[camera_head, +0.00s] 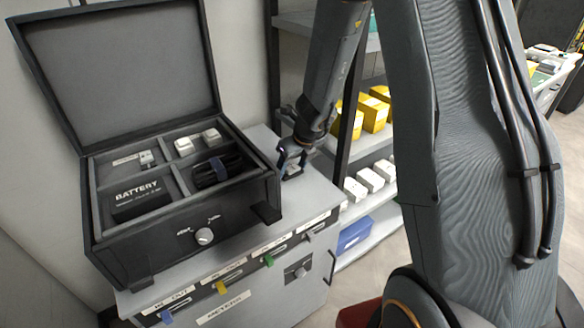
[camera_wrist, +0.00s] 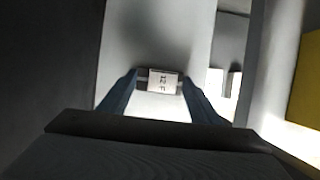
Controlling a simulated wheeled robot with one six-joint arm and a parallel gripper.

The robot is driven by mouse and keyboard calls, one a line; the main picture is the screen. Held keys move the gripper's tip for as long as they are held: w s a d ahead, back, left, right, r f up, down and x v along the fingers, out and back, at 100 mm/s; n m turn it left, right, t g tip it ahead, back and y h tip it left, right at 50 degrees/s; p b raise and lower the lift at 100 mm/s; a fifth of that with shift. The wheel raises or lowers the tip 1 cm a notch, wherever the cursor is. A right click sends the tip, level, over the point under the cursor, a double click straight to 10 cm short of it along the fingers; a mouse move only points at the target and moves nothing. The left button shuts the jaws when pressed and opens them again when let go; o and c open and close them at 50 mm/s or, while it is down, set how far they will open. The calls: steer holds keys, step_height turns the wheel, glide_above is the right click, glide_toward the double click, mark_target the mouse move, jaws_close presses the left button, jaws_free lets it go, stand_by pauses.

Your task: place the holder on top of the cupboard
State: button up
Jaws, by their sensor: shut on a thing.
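My gripper (camera_head: 293,158) is low over the right rear part of the grey cupboard's top (camera_head: 308,200), beside the open black case. In the wrist view my gripper (camera_wrist: 160,88) has its two blue fingers on either side of a small holder (camera_wrist: 163,82) with a white label that seems to read "12 F". The fingers are shut on it. The pale cupboard top lies below it. In the head view the holder is too small and dark to make out clearly. I cannot tell whether it touches the top.
The open black case (camera_head: 190,232) with a battery and small parts fills the cupboard's left side. A shelf rack with yellow boxes (camera_head: 376,112) and white boxes (camera_head: 370,178) stands close on the right. The cupboard top's front right corner is clear.

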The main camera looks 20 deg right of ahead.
steer(key=o, duration=0.7)
steer(key=shift+f, duration=0.15)
steer(key=o, duration=0.4)
steer(key=p+v, duration=0.6)
steer(key=v, duration=0.6)
steer(key=s+a+r+n+g, duration=0.1)
steer(key=s+r+n, duration=0.2)
steer(key=s+n, duration=0.7)
steer(key=s+r+n+g+h, duration=0.1)
steer(key=s+r+n, duration=0.2)
steer(key=s+n, duration=0.7)
steer(key=n, duration=1.2)
steer(key=shift+a+g, duration=0.3)
steer(key=shift+a, duration=0.05)
